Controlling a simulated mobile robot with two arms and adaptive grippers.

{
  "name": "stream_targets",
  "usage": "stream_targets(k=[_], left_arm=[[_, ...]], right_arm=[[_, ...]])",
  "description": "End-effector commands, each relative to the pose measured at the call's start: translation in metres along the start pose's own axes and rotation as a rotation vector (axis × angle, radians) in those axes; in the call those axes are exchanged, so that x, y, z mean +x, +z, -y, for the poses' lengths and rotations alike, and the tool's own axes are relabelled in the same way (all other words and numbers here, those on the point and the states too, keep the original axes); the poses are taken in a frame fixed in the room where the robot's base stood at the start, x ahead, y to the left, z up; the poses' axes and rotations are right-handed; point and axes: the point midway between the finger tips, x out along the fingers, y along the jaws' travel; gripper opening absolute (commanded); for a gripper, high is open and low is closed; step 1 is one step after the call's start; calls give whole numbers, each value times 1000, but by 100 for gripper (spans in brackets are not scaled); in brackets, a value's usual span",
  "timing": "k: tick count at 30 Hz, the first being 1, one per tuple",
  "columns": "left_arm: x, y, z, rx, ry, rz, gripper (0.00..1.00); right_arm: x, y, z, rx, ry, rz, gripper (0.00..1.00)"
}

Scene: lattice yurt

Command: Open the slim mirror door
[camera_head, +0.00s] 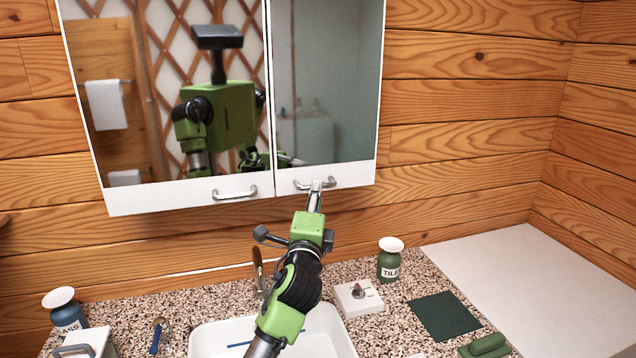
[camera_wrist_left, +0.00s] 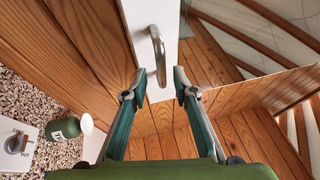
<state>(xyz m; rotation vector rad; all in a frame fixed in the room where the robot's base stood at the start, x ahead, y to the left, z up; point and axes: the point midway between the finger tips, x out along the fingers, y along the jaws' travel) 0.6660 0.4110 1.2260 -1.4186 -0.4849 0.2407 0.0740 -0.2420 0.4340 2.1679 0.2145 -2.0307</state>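The slim mirror door (camera_head: 328,80) is the narrower right-hand door of the wall cabinet, with a white lower rail and a curved metal handle (camera_head: 326,183). It looks closed, though a small gap would be hard to tell. My left gripper (camera_head: 315,188) is up at this handle, covering part of it in the head view. In the left wrist view my left gripper (camera_wrist_left: 160,78) is open, its fingertips apart on either side of the near end of the handle (camera_wrist_left: 157,54), with no clear grip on it. My right gripper is not directly in view.
The wider mirror door (camera_head: 165,90) with its own handle (camera_head: 235,193) is beside it on the left. Below are a speckled counter (camera_head: 385,322), white basin (camera_head: 330,335), tap (camera_head: 258,270), green jar (camera_head: 389,262) and white control block (camera_head: 358,298). The wall right of the cabinet is clear.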

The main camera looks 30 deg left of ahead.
Motion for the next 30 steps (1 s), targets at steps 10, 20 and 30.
stream_targets(k=[10,20,30], left_arm=[[39,0,0,-1,1,1,26],[42,0,0,-1,1,0,26],[42,0,-1,-1,2,1,0]], right_arm=[[-10,-26,-1,1,1,-36,40],[-10,-21,10,5,-12,-29,40],[-10,-17,7,3,-8,-22,40]])
